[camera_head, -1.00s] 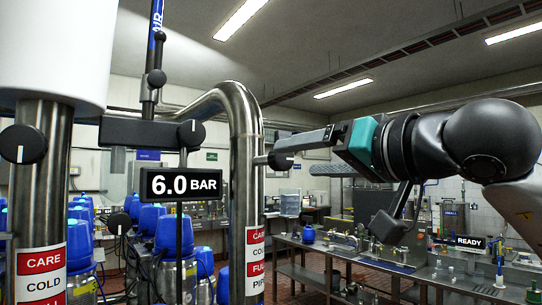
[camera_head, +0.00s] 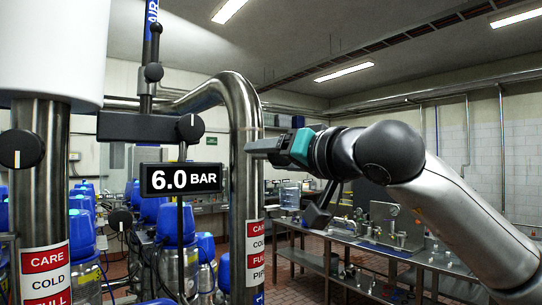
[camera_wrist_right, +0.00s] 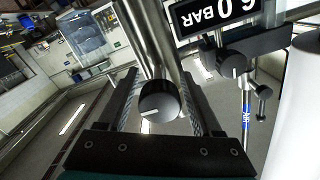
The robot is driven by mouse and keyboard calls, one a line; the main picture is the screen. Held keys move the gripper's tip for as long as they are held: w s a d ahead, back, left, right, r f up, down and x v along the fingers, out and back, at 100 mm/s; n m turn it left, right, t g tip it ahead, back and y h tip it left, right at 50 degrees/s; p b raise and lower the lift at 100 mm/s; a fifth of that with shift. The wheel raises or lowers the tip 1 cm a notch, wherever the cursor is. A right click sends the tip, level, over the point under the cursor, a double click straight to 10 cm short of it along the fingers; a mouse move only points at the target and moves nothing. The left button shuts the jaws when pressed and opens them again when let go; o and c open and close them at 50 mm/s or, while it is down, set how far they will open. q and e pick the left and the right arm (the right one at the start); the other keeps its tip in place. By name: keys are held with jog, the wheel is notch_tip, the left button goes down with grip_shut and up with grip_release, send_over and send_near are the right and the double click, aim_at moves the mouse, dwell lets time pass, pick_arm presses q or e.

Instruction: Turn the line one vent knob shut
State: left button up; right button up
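My right gripper (camera_head: 256,146) reaches in from the right in the head view, its fingertips up against the bent steel pipe (camera_head: 243,105). In the right wrist view, a round black knob (camera_wrist_right: 160,100) with a white pointer line sits between the two fingers of the right gripper (camera_wrist_right: 162,95). The fingers stand apart on either side, with narrow gaps beside the knob. This knob is hidden behind the gripper in the head view. I see no label naming it as the line one vent. My left gripper is not in view.
Other black knobs are on the left pipe (camera_head: 22,149), on a black valve body (camera_head: 150,127) and on the thin upright (camera_head: 154,72). A "6.0 BAR" display (camera_head: 181,179) hangs in front. A steel bench (camera_head: 340,262) stands at the right.

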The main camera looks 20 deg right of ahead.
grip_shut()
dwell(0.3)
jog(key=m+b, duration=0.2)
jog(key=m, duration=0.1)
jog(key=shift+m+b, duration=0.3)
jog(key=shift+b, duration=0.1)
jog(key=m+b, duration=0.2)
jog(key=m, duration=0.2)
jog(key=shift+m, duration=0.3)
jog(key=m+b, duration=0.2)
jog(key=m, duration=0.3)
jog(key=shift+r, duration=0.1)
jog(key=shift+r+m+b, duration=0.1)
jog(key=shift+m+b, duration=0.7)
jog(key=shift+m, duration=1.6)
